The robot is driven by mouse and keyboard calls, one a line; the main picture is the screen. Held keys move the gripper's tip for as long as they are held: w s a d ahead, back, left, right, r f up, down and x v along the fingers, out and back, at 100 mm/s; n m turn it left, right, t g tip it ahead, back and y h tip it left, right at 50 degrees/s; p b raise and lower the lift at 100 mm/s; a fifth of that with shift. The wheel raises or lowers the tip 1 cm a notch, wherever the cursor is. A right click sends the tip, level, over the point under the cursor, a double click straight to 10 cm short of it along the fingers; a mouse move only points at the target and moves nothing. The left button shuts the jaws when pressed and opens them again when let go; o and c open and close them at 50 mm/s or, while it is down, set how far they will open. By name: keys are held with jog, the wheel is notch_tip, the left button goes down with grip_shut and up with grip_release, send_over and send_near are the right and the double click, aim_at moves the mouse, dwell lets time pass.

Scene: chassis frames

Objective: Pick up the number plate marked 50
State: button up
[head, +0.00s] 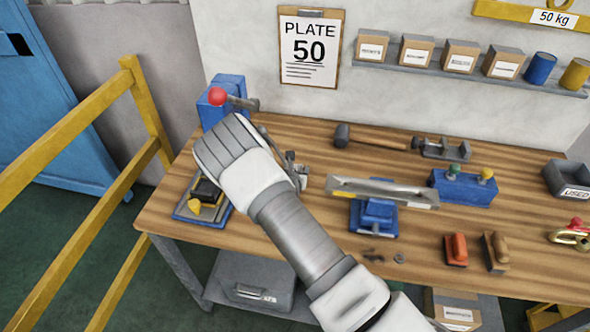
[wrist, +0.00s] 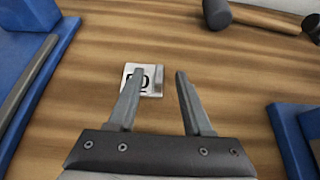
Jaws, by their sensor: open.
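The number plate (wrist: 153,82) is a small pale square lying flat on the wooden bench in the wrist view. Its dark digits are partly covered by my left finger; a 0 shows, and the digit before it is mostly hidden. My gripper (wrist: 160,72) is open and empty, with its fingers pointing towards the plate. The left finger overlaps the plate in the picture, and the right finger is to the right of it. I cannot tell the height of the fingertips above the bench. In the head view my arm hides the plate.
A clipboard reading PLATE 50 (head: 311,47) hangs on the wall. On the bench (head: 330,148), a hammer (wrist: 217,14) lies beyond the plate. Blue equipment stands on the left (wrist: 15,70) and right (wrist: 290,135) in the wrist view. Bare wood surrounds the plate.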

jog(key=shift+x, duration=1.45)
grip_shut()
